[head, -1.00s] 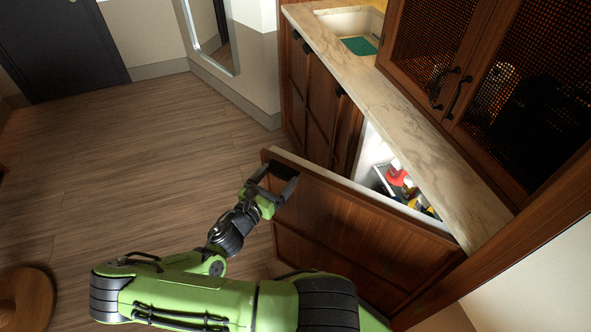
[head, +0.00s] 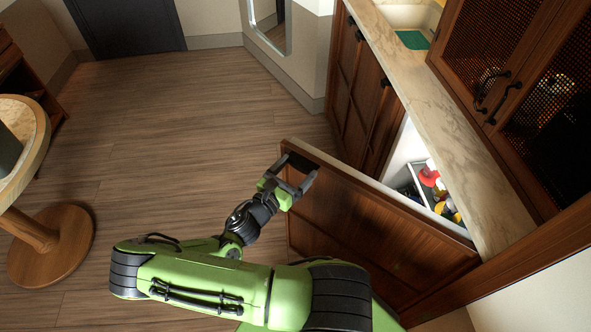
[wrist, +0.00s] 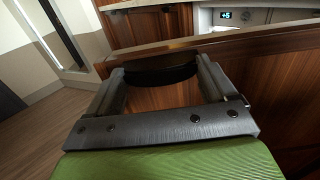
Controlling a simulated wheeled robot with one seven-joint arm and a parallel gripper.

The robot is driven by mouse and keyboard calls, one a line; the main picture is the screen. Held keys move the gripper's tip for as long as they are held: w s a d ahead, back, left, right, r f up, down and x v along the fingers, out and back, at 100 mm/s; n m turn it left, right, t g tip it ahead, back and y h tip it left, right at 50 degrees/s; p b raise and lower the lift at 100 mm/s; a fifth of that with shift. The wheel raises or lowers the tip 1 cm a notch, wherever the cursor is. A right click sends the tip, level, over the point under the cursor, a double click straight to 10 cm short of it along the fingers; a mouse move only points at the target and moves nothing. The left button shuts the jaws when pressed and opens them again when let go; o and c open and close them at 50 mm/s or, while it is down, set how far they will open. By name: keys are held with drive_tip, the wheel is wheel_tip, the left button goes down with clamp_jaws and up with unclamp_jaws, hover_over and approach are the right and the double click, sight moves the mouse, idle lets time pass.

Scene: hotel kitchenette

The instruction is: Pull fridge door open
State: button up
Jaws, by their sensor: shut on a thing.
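The fridge door (head: 372,235) is a brown wooden panel standing partly open below the counter. It also fills much of the wrist view (wrist: 265,75). My gripper (head: 299,172) is at the door's upper free corner, shut on the dark door handle. In the wrist view the handle (wrist: 160,75) lies between the two fingertips. The fridge interior (head: 403,152) shows white behind the door, with several colourful items (head: 440,190) on a shelf. A lit display (wrist: 226,15) shows inside it in the wrist view. The lower part of the interior is hidden by the door.
A marble counter (head: 437,105) with a sink runs above the fridge. Closed wooden cabinets (head: 362,100) stand beside it. A round table (head: 30,150) with a wooden base (head: 55,245) is at left. The wood floor (head: 190,130) between is clear.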

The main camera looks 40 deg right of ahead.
drive_tip(key=o, duration=1.3)
drive_tip(key=p+v, duration=0.1)
drive_tip(key=v, duration=1.4)
drive_tip(key=shift+a, duration=0.4)
drive_tip(key=shift+c, duration=0.5)
